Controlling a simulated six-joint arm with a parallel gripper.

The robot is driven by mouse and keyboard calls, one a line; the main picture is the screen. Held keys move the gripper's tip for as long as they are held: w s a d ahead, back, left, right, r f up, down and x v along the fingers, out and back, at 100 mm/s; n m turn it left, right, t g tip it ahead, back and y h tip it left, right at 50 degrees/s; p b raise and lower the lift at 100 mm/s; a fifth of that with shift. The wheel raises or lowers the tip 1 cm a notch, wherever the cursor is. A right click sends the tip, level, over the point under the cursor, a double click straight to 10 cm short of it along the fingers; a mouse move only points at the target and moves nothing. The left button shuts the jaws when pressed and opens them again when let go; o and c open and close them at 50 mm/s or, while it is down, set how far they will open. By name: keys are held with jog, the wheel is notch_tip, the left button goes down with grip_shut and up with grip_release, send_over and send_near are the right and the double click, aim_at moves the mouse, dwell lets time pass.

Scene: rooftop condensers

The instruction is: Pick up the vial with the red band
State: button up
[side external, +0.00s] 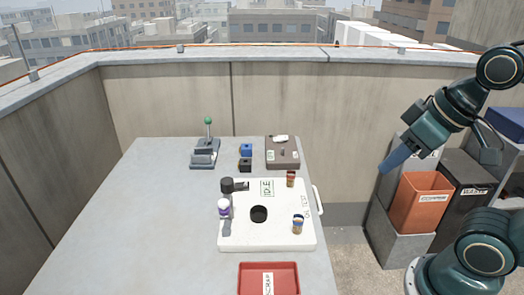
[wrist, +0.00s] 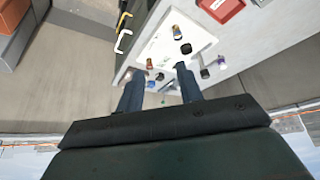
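Two small amber vials stand upright on the white board (side external: 240,240). The far vial (side external: 291,179) looks reddish around its upper part; it also shows in the wrist view (wrist: 149,64). The near vial (side external: 298,223) has a blue and pale band; it also shows in the wrist view (wrist: 175,30). The bands are too small to read with certainty. My gripper (side external: 387,166) is in the air to the right of the table, well apart from both vials. In the wrist view its two fingers (wrist: 160,70) are spread with nothing between them.
A red tray (side external: 268,279) sits at the front. The table's left side is clear.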

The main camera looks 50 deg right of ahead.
jog(key=o, duration=0.3)
jog(key=w+d+r+m+g, duration=0.1)
jog(key=w+d+m+g, duration=0.2)
jog(key=w+m, duration=0.95)
jog(key=w+d+f+m+g, duration=0.1)
jog(key=w+d+f+m, duration=0.1)
jog(key=w, duration=0.6)
jog(key=w+d+f+m+g, duration=0.1)
jog(key=w+d+f+m, duration=0.1)
jog(key=w+f+m, duration=0.3)
jog(key=w+f, duration=0.2)
jog(key=w, duration=0.1)
jog(key=shift+w+d+g, duration=0.15)
jog(key=shift+d+g, duration=0.1)
jog(key=shift+g, duration=0.05)
jog(key=shift+f, duration=0.2)
send_over(291, 172)
jog(key=shift+f, duration=4.2)
